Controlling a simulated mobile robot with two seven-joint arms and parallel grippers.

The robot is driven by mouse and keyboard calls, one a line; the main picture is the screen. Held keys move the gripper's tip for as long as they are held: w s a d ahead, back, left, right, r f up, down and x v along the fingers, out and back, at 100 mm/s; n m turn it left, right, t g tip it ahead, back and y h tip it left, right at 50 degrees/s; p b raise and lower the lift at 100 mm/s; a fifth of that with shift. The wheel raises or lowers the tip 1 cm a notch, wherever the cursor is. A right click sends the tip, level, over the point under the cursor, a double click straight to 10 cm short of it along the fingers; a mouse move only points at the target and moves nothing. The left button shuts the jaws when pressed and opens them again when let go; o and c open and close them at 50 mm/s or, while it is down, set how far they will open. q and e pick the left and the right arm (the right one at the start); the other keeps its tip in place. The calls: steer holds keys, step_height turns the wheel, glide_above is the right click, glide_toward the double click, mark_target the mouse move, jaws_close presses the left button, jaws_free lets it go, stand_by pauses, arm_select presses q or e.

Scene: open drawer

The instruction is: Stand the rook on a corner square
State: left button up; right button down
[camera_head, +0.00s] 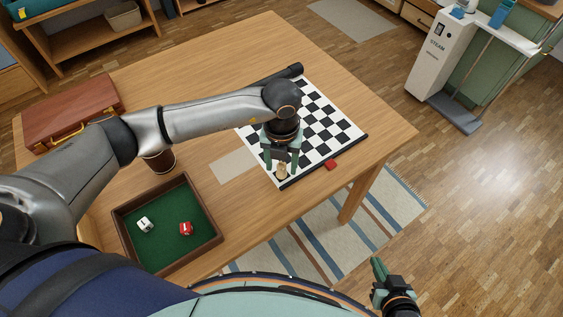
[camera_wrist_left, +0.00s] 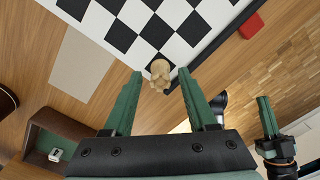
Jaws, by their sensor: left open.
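The pale wooden rook (camera_head: 281,172) is at the near corner of the checkered board (camera_head: 329,149). It also shows in the left wrist view (camera_wrist_left: 160,71), over the board's corner area. It looks upright, but its base is hard to see. My left gripper (camera_head: 281,160) points down at that corner. It is open, and in the left wrist view its fingertips (camera_wrist_left: 160,78) are on either side of the rook with gaps between. My right gripper (camera_head: 380,270) is low at the right, off the table. Its opening is unclear.
A red block (camera_head: 331,165) lies beside the board's near edge. A dark-rimmed tray (camera_head: 120,215) with green lining holds a white die (camera_head: 145,224) and a red die (camera_head: 186,229). A dark cup (camera_head: 160,162) and a brown case (camera_head: 72,110) stand at the left.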

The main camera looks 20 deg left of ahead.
mark_target(282, 165)
arm_select(q)
step_height(282, 165, up, 12)
stand_by(0.4)
steer(key=shift+f, duration=0.1)
